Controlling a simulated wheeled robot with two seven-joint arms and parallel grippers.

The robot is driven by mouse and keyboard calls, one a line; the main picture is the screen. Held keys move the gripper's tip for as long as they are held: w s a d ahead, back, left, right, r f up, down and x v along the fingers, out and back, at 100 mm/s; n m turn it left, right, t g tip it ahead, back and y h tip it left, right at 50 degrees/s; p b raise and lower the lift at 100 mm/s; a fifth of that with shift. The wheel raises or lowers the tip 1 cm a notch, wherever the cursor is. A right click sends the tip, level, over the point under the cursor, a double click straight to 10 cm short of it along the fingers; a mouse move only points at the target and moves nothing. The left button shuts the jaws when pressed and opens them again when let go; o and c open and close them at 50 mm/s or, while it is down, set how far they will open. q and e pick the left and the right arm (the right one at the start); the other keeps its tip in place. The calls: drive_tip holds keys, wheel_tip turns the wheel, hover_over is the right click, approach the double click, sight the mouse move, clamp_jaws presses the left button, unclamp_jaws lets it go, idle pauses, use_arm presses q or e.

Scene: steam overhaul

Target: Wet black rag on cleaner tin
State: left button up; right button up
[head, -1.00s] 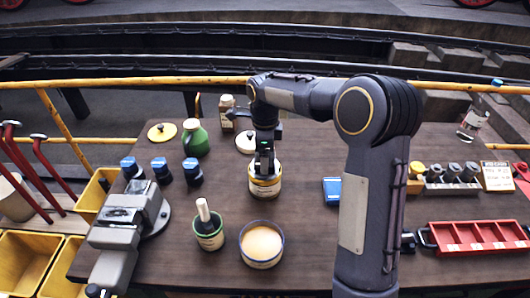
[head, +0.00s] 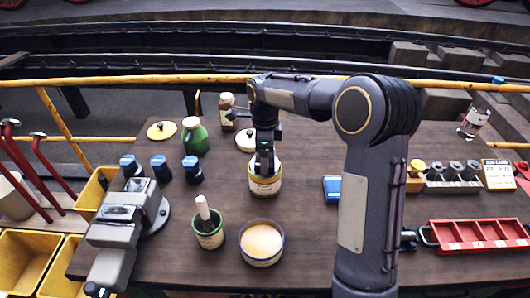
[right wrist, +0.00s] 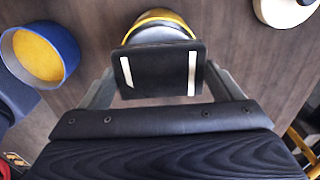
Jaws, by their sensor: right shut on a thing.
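My right gripper (right wrist: 160,80) is shut on a flat black rag (right wrist: 150,72) with two white stripes, its fingers at the rag's left and right edges. The cleaner tin, a cream tin with a label (head: 265,187), stands on the table under my right gripper (head: 265,160) in the head view. In the right wrist view its yellow rim (right wrist: 160,16) shows just beyond the rag, which hides part of the tin. I cannot tell whether the rag touches the tin. My left gripper is not in view.
A blue-rimmed bowl (head: 262,243) and a green tin with a brush (head: 208,228) stand in front of the tin. A grey vise (head: 118,225) is at left, a red tray (head: 480,235) at right. A green jug (head: 195,138) and a pale round lid (head: 246,141) are behind.

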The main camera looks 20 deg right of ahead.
drive_tip(key=shift+f+b, duration=0.35)
drive_tip(key=shift+f, duration=0.2)
drive_tip(key=shift+r, duration=0.15)
idle(0.7)
wheel_tip(320, 180, up, 7)
drive_tip(key=p, duration=0.5)
drive_tip(key=shift+p, duration=0.4)
drive_tip(key=shift+s+f, duration=0.1)
drive_tip(key=shift+f, duration=0.1)
idle(0.3)
